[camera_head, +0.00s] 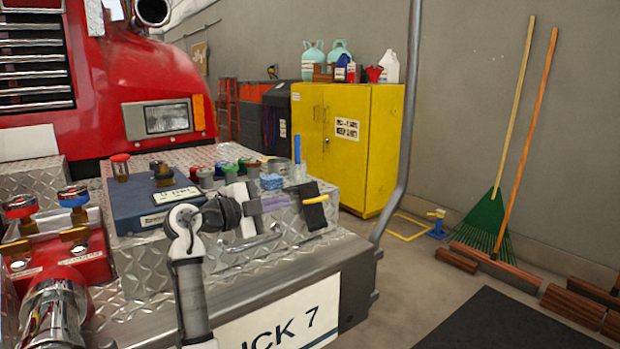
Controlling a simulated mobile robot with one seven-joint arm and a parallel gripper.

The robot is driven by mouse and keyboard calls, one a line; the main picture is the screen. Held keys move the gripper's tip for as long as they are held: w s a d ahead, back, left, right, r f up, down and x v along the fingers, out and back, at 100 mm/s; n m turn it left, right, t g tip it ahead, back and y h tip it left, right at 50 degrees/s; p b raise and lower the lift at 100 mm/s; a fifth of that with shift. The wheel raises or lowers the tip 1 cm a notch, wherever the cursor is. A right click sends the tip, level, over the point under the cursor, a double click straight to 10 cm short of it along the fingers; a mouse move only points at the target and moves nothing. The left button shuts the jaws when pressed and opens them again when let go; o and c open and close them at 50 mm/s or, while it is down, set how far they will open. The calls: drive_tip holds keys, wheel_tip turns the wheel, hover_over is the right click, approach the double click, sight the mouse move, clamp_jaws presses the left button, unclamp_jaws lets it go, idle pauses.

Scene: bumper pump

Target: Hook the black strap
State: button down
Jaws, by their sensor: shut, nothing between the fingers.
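The black strap (313,214) hangs at the right end of the diamond-plate bumper box, with a yellow piece (315,199) across it. My gripper (286,202) is at the end of my grey and white arm, in front of the bumper box. It points right, towards the strap, with its fingertips close to the strap's left side. It is shut and empty. I cannot tell whether the fingertips touch the strap. No hook for the strap can be made out.
A blue panel (150,208), several coloured caps (230,170) and a blue upright handle (297,149) stand on the bumper top. Red valve gear (70,262) is at left. A grey pole (405,130) rises at the bumper's right. The floor beyond is partly clear.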

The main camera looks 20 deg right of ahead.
wheel_tip(320, 180, up, 5)
drive_tip(key=s+n+y+p, duration=0.1)
drive_tip(key=n+p, duration=0.5)
drive_tip(key=p, duration=0.2)
drive_tip(key=n+p, duration=0.4)
drive_tip(key=p, duration=0.3)
hover_over(309, 206)
drive_tip(key=s, duration=0.5)
drive_tip(key=f, duration=0.5)
drive_tip(key=shift+w, duration=0.2)
